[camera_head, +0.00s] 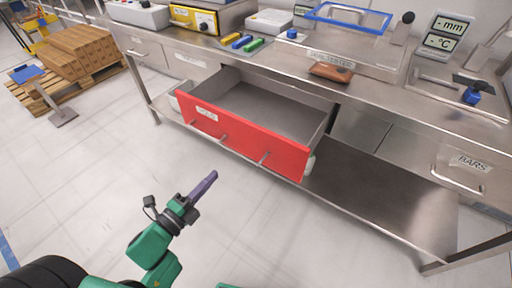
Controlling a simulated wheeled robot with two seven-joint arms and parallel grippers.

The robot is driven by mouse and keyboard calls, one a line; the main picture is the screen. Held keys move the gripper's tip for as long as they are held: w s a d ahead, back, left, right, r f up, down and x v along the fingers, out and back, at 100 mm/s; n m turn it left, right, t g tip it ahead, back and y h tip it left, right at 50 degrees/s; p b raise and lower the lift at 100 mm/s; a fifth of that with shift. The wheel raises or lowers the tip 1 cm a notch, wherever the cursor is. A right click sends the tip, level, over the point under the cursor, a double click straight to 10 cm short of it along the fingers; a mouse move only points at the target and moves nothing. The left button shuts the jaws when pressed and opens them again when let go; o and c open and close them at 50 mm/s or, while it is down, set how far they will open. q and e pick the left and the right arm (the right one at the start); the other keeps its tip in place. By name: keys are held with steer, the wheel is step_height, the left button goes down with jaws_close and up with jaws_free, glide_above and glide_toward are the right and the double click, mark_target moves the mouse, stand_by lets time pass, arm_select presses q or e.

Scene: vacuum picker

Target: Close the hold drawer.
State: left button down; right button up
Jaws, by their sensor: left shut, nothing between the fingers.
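The hold drawer (240,135) has a red front with a white label and a bar handle. It is pulled out from under the steel bench, and its grey inside looks empty. My left gripper (208,180) is shut and empty, with its purple fingers pointing up and right toward the red front. It is in front of the drawer, and in the picture a gap of floor separates the fingertips from the drawer. My right gripper is not in view.
The steel bench (390,95) carries colored blocks, a brown object (331,72), a blue-framed tester and displays. A BARS drawer (440,165) is at the right. Boxes on a pallet (80,58) stand at the back left. The floor before the drawer is clear.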

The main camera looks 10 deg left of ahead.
mark_target(244, 141)
arm_select(q)
steer(key=p+x, duration=0.1)
steer(key=x, duration=1.1)
steer(key=shift+w+a+r, duration=0.15)
steer(key=shift+r, duration=0.05)
steer(key=shift+w+d, duration=0.25)
steer(key=shift+w, duration=0.25)
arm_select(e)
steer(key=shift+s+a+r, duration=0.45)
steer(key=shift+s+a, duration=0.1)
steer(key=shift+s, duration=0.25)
arm_select(q)
steer(key=shift+w, duration=0.1)
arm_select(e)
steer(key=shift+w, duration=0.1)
